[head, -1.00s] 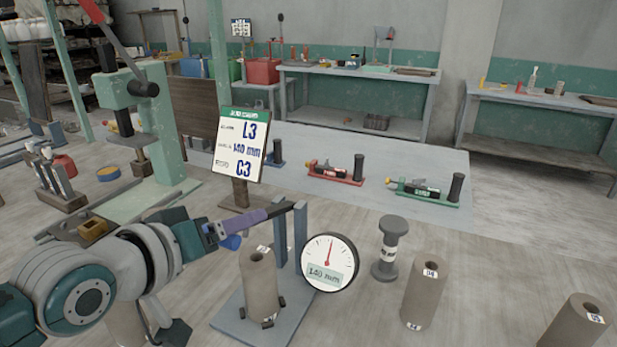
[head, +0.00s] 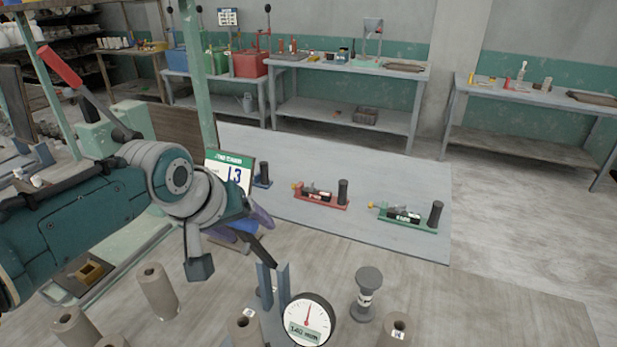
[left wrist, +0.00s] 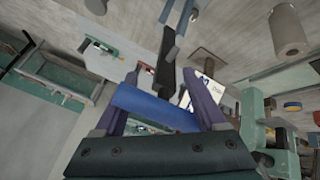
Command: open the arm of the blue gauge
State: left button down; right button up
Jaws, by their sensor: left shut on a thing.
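The gauge has two upright blue-grey posts (head: 274,288) and a round white dial (head: 309,320) reading 140 mm. Its dark arm (head: 262,250) runs from the posts up and left, tilted upward, to a blue handle (head: 244,227). In the left wrist view the blue handle (left wrist: 152,108) lies between the purple fingers of my left gripper (left wrist: 160,112), which is shut on it. The dark arm (left wrist: 166,60) leads away to the posts. In the head view my left gripper (head: 250,222) partly hides the handle. The right gripper is not in view.
A clay cylinder (head: 246,330) stands beside the dial at the posts. A grey spool-shaped piece (head: 366,293) and another cylinder (head: 397,330) are to the right. A sign (head: 232,172) stands behind my gripper. Red (head: 320,195) and green (head: 408,217) fixtures sit on the grey surface behind.

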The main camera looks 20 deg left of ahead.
pick_arm(q)
jog(key=shift+w+r, duration=0.15)
jog(key=shift+w, duration=0.35)
jog(key=shift+c, duration=1)
grip_release()
jog(key=shift+s+r+p, duration=0.25)
jog(key=shift+r+p, duration=0.15)
jog(key=shift+r, duration=0.1)
jog(key=p+v, duration=0.1)
jog(key=v, duration=0.7)
jog(key=shift+s+r, duration=0.3)
